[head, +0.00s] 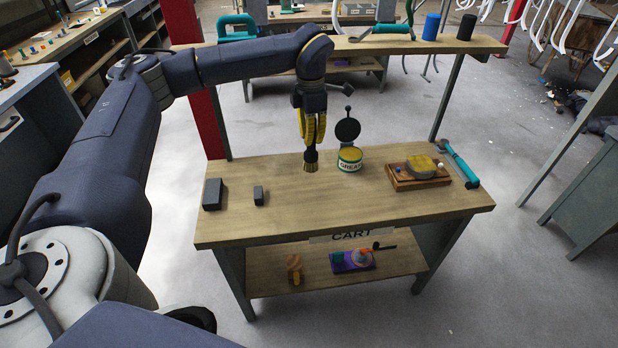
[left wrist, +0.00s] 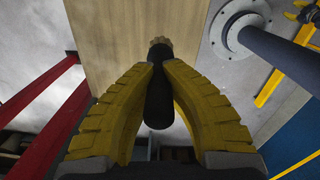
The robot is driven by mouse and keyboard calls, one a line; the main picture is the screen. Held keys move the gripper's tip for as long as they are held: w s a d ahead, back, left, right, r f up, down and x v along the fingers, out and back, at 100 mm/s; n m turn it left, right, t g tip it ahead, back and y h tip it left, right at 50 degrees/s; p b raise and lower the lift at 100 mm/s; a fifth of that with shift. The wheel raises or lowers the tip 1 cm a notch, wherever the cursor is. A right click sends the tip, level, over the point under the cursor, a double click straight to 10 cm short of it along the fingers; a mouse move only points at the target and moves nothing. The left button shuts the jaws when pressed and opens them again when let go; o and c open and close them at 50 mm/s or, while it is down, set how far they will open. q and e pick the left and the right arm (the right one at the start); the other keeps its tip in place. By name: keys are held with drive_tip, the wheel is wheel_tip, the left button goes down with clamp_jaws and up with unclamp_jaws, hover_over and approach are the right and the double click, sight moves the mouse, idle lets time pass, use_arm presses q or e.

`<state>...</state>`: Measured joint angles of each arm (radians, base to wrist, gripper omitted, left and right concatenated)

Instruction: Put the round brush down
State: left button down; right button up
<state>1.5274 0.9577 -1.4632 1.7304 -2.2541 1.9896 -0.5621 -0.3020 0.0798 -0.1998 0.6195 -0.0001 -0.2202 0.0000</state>
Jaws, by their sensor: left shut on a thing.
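The round brush (head: 310,165) has a black handle and pale tan bristles. My left gripper (head: 311,142), with yellow fingers, is shut on its handle from above. The brush hangs upright with its bristles down, just left of the grease tin, over the wooden cart top (head: 260,222). I cannot tell whether the bristles touch the wood. In the left wrist view the brush (left wrist: 159,90) sits between the fingertips of the left gripper (left wrist: 157,68), its bristles toward the wood. My right gripper is not in view.
An open grease tin (head: 350,159) with its black lid raised stands right of the brush. A wooden tray (head: 400,180) holds a yellow-topped sponge-like block. A teal-handled tool (head: 460,165) lies at the right edge. Two dark blocks (head: 213,194) stand at left. The front middle is clear.

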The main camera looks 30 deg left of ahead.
sight(310, 164)
use_arm(q)
wheel_tip(310, 164, down, 14)
drive_tip(key=shift+f, duration=0.15)
idle(0.6)
drive_tip(key=shift+f, duration=0.15)
drive_tip(key=c, duration=1.6)
unclamp_jaws()
drive_tip(key=shift+o, duration=0.2)
wheel_tip(310, 164, up, 12)
drive_tip(key=shift+s+r, duration=0.15)
drive_tip(key=shift+r, duration=0.05)
